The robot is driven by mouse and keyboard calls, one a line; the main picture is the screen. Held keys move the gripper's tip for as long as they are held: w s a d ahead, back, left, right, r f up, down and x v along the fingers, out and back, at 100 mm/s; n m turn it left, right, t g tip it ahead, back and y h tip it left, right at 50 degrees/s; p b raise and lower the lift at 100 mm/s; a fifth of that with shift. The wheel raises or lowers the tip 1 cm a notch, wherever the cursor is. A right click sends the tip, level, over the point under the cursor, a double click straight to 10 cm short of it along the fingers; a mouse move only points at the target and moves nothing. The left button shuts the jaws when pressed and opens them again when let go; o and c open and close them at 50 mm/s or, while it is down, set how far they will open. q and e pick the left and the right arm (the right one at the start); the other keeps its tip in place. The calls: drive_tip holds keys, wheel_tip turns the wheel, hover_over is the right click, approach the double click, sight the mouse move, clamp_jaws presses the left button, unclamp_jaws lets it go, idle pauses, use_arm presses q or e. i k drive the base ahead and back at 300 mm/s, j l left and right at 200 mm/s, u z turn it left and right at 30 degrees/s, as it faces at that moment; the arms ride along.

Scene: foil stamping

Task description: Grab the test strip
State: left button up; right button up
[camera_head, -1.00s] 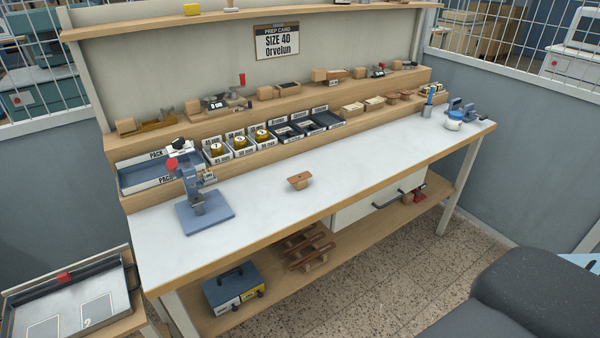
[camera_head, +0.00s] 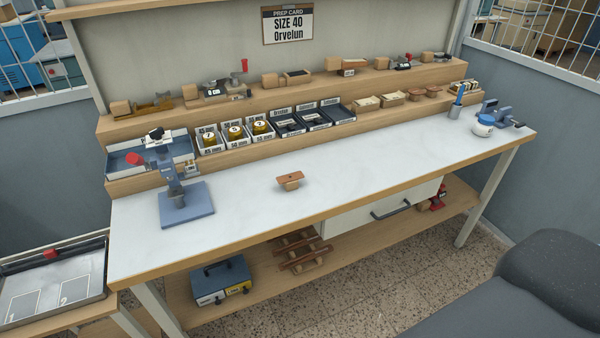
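No piece is labelled as the test strip, so I cannot tell for sure which it is. A small brown strip-like piece (camera_head: 290,178) lies on a wooden block (camera_head: 290,185) in the middle of the white bench top (camera_head: 370,165). Several longer brown strips (camera_head: 300,252) lie across wooden supports on the lower shelf. Neither of my grippers is in view.
A blue press (camera_head: 180,195) stands at the bench's left. Behind it is a blue tray (camera_head: 120,162), then bins with gold rolls (camera_head: 235,133) and black bins (camera_head: 312,120). A prep card (camera_head: 288,25) reads SIZE 40 Orvelun. A blue clamp (camera_head: 497,112) sits far right.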

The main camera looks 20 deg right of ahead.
sight(286, 178)
drive_tip(key=l, duration=1.8)
drive_tip(key=i+u, duration=0.05)
